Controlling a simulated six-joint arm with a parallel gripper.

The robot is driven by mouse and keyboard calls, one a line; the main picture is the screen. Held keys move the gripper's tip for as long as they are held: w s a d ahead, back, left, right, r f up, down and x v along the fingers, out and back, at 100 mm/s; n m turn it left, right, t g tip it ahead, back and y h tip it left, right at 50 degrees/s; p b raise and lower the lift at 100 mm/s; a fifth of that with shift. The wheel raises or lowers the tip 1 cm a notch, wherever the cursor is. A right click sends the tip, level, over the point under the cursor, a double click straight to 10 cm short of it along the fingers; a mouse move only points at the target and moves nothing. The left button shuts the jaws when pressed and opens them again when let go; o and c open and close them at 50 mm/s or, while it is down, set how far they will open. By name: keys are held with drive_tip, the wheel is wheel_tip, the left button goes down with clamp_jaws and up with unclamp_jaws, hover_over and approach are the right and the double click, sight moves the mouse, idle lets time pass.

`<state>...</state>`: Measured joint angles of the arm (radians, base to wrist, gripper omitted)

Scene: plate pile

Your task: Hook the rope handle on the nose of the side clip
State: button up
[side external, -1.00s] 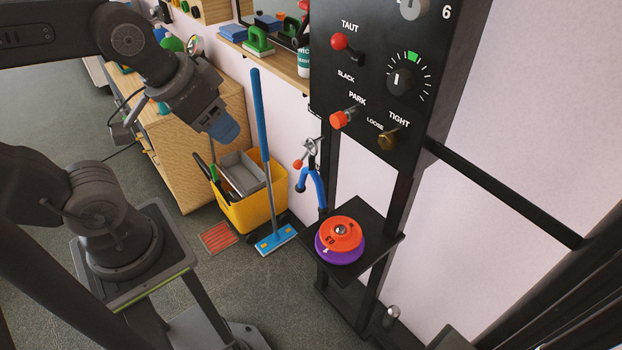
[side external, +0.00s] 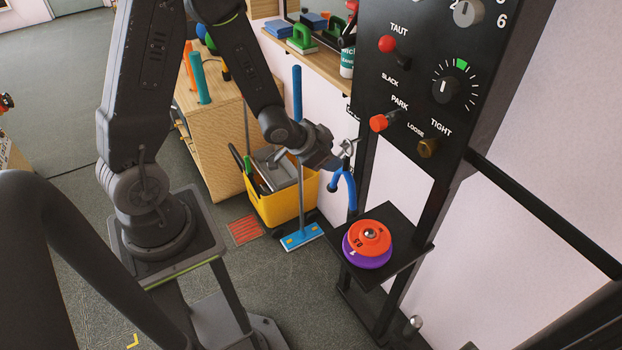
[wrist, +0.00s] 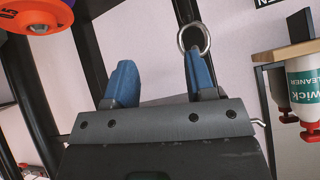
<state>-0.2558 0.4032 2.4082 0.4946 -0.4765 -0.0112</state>
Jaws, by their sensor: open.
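I cannot tell for sure which part is the rope handle and which is the side clip's nose.
A black panel (side external: 410,90) with knobs and a red PARK knob (side external: 378,123) is above right. Orange and purple discs (side external: 368,243) sit on a black shelf (side external: 405,265) below. A yellow bucket (side external: 290,207) and blue mop (side external: 302,238) stand behind my gripper.

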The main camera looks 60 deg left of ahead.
sight(346, 167)
drive_tip(key=s+a+f+n+t, duration=0.3)
drive_tip(key=f+t, duration=0.6)
drive_tip(key=f, duration=0.1)
drive_tip(key=shift+w+a+r, duration=0.1)
drive_tip(key=shift+w+r, duration=0.05)
drive_tip(key=shift+w, duration=2.65)
drive_tip(key=shift+w+a+r, duration=0.1)
drive_tip(key=shift+w+r, duration=0.05)
drive_tip(key=shift+w, duration=2.65)
drive_tip(key=shift+c, duration=0.3)
clamp_jaws()
